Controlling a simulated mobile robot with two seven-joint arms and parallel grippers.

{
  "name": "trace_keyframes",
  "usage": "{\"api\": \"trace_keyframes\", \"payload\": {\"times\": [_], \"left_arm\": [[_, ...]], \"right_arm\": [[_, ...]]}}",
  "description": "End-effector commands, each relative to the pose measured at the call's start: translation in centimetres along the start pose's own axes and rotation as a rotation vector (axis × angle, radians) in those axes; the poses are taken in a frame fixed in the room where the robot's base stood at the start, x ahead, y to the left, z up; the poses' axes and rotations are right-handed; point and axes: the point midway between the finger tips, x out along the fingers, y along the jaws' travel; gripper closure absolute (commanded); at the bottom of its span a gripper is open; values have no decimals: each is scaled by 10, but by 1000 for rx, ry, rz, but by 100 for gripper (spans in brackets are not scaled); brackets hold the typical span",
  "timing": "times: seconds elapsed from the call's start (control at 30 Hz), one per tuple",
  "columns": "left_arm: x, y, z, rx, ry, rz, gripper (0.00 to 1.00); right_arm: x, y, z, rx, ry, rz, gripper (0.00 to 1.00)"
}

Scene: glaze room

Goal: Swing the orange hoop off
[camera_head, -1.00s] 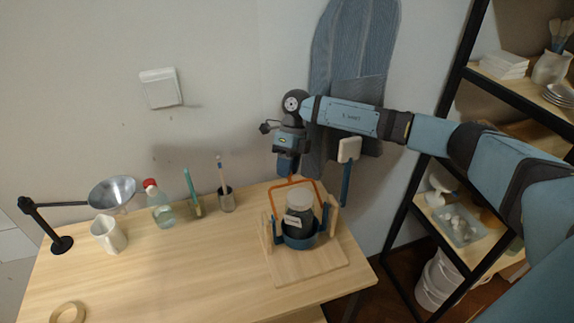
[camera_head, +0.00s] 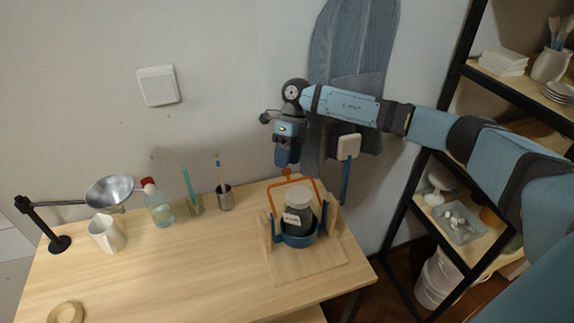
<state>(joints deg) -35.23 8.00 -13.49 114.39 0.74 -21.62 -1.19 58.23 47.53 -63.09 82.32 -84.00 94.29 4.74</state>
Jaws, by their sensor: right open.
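The orange hoop (camera_head: 293,183) stands upright over the back of a wooden stand (camera_head: 307,264). An orange knob shows at its top. A dark jar (camera_head: 298,215) with a pale lid and a label sits in a blue ring holder (camera_head: 297,240) between the stand's wooden posts. My right gripper (camera_head: 287,166) points down just above the hoop's knob. It is open and holds nothing; its fingers look narrow from here, and whether they touch the knob is hard to tell. My left gripper is out of view.
A metal cup with a brush (camera_head: 225,197), a red-capped bottle (camera_head: 158,205), a white mug (camera_head: 106,233) and a funnel on an arm (camera_head: 110,192) stand left. The table's middle is clear.

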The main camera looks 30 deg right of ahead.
Motion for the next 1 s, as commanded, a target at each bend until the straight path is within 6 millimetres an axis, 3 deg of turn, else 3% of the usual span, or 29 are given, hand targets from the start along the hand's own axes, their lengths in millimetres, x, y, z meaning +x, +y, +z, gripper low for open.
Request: {"api": "trace_keyframes", "payload": {"times": [0.2, 0.33, 1.0], "left_arm": [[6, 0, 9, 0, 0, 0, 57], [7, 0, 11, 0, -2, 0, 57], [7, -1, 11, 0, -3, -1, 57]], "right_arm": [[-36, -2, 1, 2, -3, -2, 48], [-49, -2, 0, 2, -1, 0, 48], [-54, -1, 0, 1, 0, 0, 48]]}}
